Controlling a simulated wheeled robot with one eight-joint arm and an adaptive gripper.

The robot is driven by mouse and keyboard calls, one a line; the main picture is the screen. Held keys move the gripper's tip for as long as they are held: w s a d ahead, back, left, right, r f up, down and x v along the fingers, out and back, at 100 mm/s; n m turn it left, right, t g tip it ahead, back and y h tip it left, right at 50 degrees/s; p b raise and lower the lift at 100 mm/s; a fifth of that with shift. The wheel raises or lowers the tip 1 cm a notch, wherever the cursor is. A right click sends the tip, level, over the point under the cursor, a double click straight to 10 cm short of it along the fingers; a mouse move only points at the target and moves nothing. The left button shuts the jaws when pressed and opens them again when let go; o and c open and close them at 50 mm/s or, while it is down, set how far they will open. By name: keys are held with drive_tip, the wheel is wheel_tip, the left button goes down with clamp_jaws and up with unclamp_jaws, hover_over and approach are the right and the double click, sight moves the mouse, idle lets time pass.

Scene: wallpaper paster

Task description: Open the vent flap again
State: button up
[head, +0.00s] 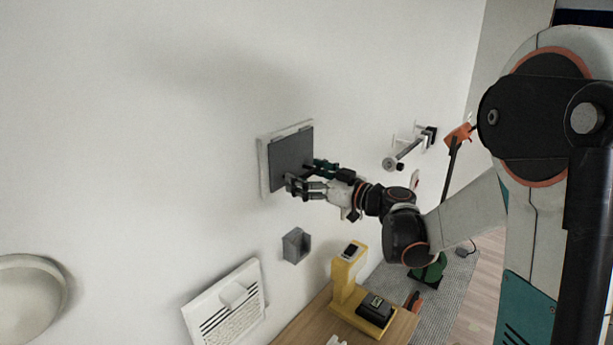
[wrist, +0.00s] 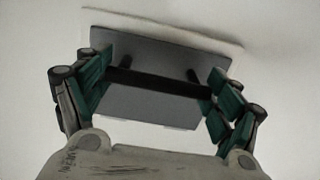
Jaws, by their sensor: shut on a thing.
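The vent flap (head: 289,160) is a dark grey square plate in front of a white frame (head: 264,170) on the wall. In the wrist view, the flap (wrist: 150,103) carries a black bar handle (wrist: 155,82) on two posts. My gripper (head: 307,177) is at the flap's lower right part in the head view. In the wrist view its green fingers (wrist: 160,80) are at the two ends of the bar, shut on the handle. I cannot tell how far the flap stands from its frame.
A small grey holder (head: 296,245) and a white slotted grille (head: 227,306) are on the wall below. A yellow device (head: 347,272) stands on a wooden table (head: 301,322). A metal rod fixture (head: 405,152) sticks out from the wall at right. The wall around the flap is bare.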

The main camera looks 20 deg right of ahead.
drive_tip(key=shift+s+d+r+g+h+p, duration=0.3)
drive_tip(key=shift+s+r+g+h+p, duration=0.15)
drive_tip(key=shift+p, duration=0.4)
drive_tip(key=shift+s+d+r+g+h+p, duration=0.3)
drive_tip(key=shift+r+g+p, duration=0.25)
drive_tip(key=shift+p, duration=0.3)
drive_tip(key=s+d+r+g+h+p, duration=0.2)
drive_tip(key=s+r+g+h+p, duration=0.1)
drive_tip(key=r+g+h+p, duration=0.5)
drive_tip(key=shift+r+g+p, duration=1.85)
drive_tip(key=shift+g+p, duration=0.05)
drive_tip(key=shift+d+h, duration=0.1)
drive_tip(key=shift+h, duration=0.15)
drive_tip(key=o, duration=1.4)
drive_tip(key=shift+r, duration=0.1)
drive_tip(key=r, duration=0.8)
drive_tip(key=s+r, duration=0.1)
drive_tip(key=r, duration=0.2)
drive_tip(key=shift+d+r, duration=0.3)
drive_tip(key=shift+r, duration=0.1)
